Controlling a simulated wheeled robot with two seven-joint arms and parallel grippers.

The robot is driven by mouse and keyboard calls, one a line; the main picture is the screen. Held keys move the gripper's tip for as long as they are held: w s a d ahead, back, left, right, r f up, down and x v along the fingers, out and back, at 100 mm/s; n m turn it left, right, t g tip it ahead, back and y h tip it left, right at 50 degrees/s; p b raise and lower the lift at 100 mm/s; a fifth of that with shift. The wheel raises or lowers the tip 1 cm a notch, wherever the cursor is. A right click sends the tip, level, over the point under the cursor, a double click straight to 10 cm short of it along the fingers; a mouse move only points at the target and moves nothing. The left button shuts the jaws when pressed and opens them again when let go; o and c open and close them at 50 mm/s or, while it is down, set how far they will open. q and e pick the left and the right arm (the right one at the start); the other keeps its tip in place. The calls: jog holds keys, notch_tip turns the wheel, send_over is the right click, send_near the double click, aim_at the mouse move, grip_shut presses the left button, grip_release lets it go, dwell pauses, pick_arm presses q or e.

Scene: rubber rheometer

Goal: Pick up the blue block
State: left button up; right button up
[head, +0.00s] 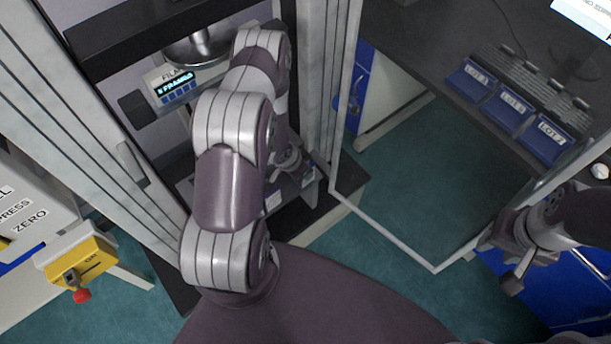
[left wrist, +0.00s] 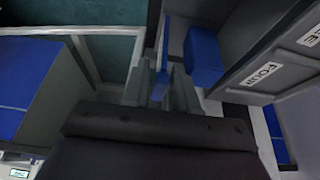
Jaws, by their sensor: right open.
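A blue block (left wrist: 205,56) shows in the left wrist view, right of my left gripper (left wrist: 162,88), beside a grey panel. A narrow blue piece (left wrist: 162,62) lies in line with the gap between the left fingers. I cannot tell whether it is gripped or only behind them. In the head view my left arm reaches into the framed machine, and its gripper (head: 292,163) is small and partly hidden there. My right gripper (head: 513,272) is open and empty at the lower right, over the floor by a blue cabinet. I cannot make out the blue block in the head view.
Metal posts (head: 322,80) and an open door frame (head: 390,236) stand close around my left arm. A dark bench with several blue labelled bins (head: 512,104) is at the upper right. A yellow switch box (head: 80,262) with a red knob is at the left.

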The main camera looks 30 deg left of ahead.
aim_at(307, 184)
pick_arm(q)
jog(key=x, duration=0.3)
jog(key=shift+w+a, duration=0.1)
jog(key=shift+f, duration=0.2)
jog(key=shift+w, duration=0.1)
jog(key=shift+w, duration=0.1)
grip_shut()
